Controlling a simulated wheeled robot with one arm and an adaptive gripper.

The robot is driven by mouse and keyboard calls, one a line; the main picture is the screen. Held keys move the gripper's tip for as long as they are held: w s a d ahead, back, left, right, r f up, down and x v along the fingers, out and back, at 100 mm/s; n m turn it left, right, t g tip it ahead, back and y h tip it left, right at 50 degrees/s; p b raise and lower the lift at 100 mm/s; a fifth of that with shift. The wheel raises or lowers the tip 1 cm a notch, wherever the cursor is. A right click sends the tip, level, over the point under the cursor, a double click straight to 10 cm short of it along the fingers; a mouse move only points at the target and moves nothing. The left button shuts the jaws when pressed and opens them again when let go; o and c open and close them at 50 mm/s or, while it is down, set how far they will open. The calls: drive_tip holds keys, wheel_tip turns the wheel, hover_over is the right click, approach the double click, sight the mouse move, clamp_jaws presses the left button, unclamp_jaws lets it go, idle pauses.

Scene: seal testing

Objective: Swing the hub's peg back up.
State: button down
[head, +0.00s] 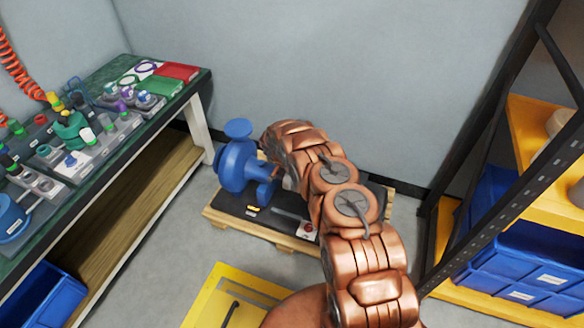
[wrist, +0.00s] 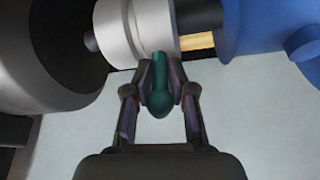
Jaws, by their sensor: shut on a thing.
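In the wrist view a silver hub (wrist: 137,28) sits on a dark shaft. A teal peg (wrist: 159,102) with a rounded end sticks out from the hub toward the camera, low in the picture. My gripper (wrist: 160,76) has a finger on each side of the peg and is shut on it. In the head view my copper-coloured arm reaches to the blue pump (head: 236,165) on the pallet. There my arm hides the hub, the peg and my fingertips.
The pump stands on a dark plate on a wooden pallet (head: 264,234). A green-topped bench (head: 128,148) with several small parts is at the left. A dark-framed rack with blue bins (head: 520,262) is at the right. A yellow platform (head: 207,296) lies in front.

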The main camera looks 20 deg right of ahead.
drive_tip(key=shift+w+r, duration=0.25)
drive_tip(key=c, duration=1.3)
unclamp_jaws()
drive_tip(key=shift+o, duration=0.8)
drive_tip(key=shift+s+f, duration=0.15)
drive_tip(key=v, duration=1.2)
